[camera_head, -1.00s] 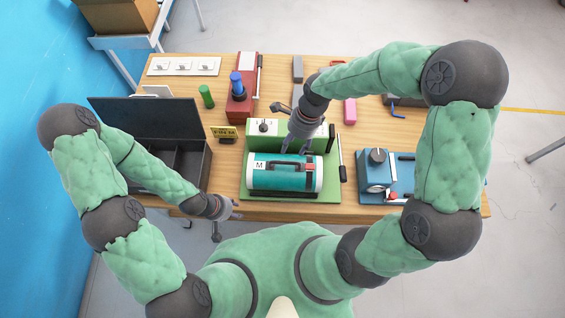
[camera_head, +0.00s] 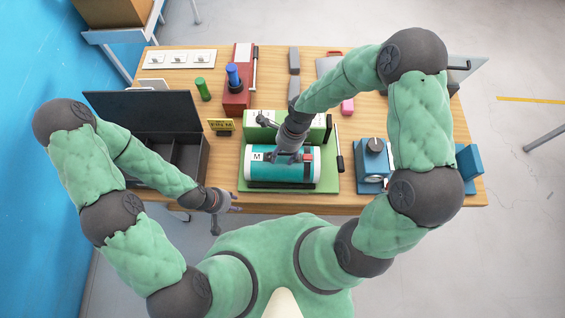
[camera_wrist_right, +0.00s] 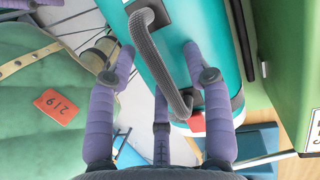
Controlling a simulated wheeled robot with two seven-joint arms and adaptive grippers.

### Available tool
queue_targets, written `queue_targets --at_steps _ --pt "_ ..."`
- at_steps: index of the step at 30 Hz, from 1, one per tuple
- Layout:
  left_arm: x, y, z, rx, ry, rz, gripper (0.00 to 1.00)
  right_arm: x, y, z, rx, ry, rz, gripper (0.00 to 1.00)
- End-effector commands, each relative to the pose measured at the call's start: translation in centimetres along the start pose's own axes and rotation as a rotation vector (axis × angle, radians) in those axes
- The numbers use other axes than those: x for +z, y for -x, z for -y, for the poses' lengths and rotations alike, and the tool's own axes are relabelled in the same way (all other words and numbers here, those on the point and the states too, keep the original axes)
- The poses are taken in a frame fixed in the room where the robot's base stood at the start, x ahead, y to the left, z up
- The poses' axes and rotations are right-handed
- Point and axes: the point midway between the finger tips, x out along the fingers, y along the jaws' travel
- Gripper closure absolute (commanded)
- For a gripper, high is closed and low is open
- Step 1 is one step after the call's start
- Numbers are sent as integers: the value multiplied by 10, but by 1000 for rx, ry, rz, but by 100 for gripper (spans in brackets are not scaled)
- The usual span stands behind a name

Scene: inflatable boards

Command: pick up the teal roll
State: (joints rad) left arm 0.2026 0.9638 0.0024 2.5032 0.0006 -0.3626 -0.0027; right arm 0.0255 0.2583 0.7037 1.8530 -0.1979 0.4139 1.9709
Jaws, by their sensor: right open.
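The teal roll (camera_head: 280,175) lies on its side in a green stand near the table's front edge, with white bands at its ends and an "M" label. In the right wrist view the roll (camera_wrist_right: 212,80) runs from top to lower right, with a grey handle (camera_wrist_right: 150,45) and a red part. My right gripper (camera_head: 284,157) is over the roll at the handle, partly covering it. In the right wrist view its fingers (camera_wrist_right: 158,52) are spread, one to each side of the handle. My left gripper (camera_head: 227,208) hangs at the front edge, fingers apart and empty.
An open black case (camera_head: 188,155) stands left of the stand. A blue device (camera_head: 374,162) is to its right, and a black pen-like tool (camera_head: 339,150) lies close beside it. A red block with a blue knob (camera_head: 235,95) and a green cylinder (camera_head: 203,89) stand behind.

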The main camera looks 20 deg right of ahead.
Motion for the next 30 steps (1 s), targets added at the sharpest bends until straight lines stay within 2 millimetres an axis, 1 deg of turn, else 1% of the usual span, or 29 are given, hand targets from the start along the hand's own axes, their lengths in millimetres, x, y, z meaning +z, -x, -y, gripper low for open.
queue_targets --at_steps 17,18,20,21,23,24,30 --pt "0 -4 1 0 0 0 60 -1 -3 0 0 0 0 49" --pt "0 -4 1 0 0 0 60 -1 -3 0 0 0 0 52" --pt "0 -3 1 0 0 0 60 -1 -2 0 0 0 0 69" --pt "0 -3 1 0 0 0 60 -1 -2 0 0 0 0 80" --pt "0 -3 1 0 0 0 60 -1 -2 0 0 0 0 97" --pt "0 -3 1 0 0 0 60 -1 -2 0 0 0 0 100" --pt "0 -3 1 0 0 0 60 -1 -2 0 0 0 0 100"
